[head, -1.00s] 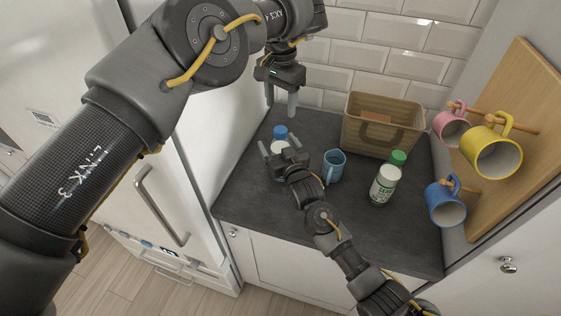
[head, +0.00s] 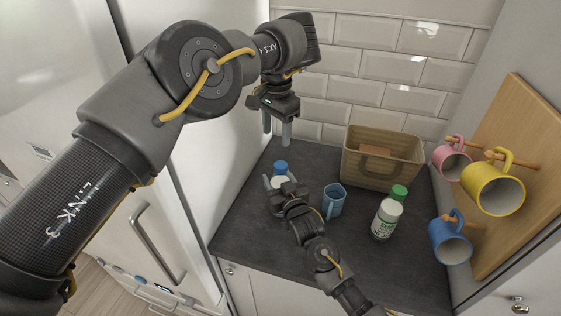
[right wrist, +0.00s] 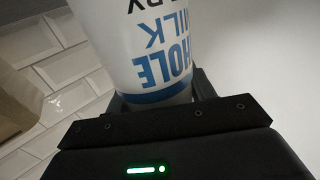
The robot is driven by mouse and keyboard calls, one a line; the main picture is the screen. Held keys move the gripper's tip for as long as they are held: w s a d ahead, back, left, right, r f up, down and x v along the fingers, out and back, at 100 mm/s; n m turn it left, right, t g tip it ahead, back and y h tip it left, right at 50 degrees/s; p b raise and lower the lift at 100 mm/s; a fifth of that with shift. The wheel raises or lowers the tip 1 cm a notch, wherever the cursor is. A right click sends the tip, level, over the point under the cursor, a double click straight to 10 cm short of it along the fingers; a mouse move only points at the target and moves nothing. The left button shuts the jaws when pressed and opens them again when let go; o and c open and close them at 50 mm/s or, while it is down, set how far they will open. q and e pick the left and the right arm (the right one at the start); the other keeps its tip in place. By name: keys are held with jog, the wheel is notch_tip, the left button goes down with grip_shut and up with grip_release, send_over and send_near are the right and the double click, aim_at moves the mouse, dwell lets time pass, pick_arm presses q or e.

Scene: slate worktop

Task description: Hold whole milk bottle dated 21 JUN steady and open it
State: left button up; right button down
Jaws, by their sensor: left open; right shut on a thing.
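The milk bottle (head: 281,180) with a blue cap (head: 281,167) stands upright at the left of the slate worktop. My right gripper (head: 279,184) is shut on its body. In the right wrist view the bottle (right wrist: 150,45) sits between the fingers, white with blue lettering reading part of "whole milk", upside down. The date is not in sight. My left gripper (head: 277,128) is open and empty, fingers pointing down, above and behind the cap in the picture, apart from it.
A blue mug (head: 334,201) stands just right of the bottle. A brown basket (head: 381,166) is at the back wall. Mugs hang on a wooden board (head: 515,155) at right.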

aim_at(280, 165)
pick_arm(q)
jog(key=n, duration=1)
jog(key=f+n, duration=0.1)
jog(key=n, duration=0.9)
jog(key=s+n, duration=0.1)
jog(key=n, duration=0.9)
jog(key=shift+d+f, duration=0.15)
jog(key=shift+d, duration=0.15)
jog(key=m, duration=0.4)
jog(key=shift+d+f, duration=0.15)
jog(key=m, duration=0.6)
jog(key=shift+d+m, duration=0.1)
jog(key=shift+m, duration=0.2)
jog(key=shift+f, duration=4)
